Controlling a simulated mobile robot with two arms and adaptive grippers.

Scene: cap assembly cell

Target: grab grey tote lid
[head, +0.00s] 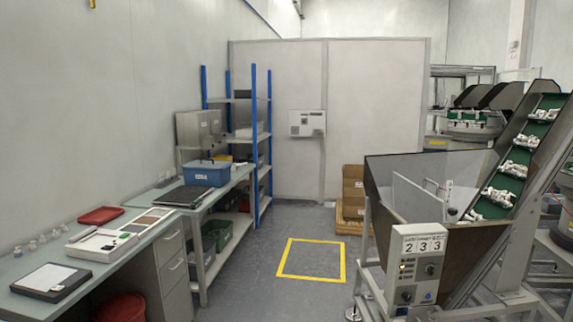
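A dark grey flat panel (182,196), which looks like the grey tote lid, lies flat at the near end of the far left bench. A blue tote (205,172) stands just behind it on the same bench. A dark tote (216,235) sits on the shelf under this bench; whether it has a lid is too small to tell. Neither of my grippers is in view.
A near desk (108,262) carries a white tray (100,245), a red folder (101,215) and a dark-framed board (50,281). A hopper machine (425,200) with a conveyor stands at right. The floor inside the yellow square (283,257) is clear.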

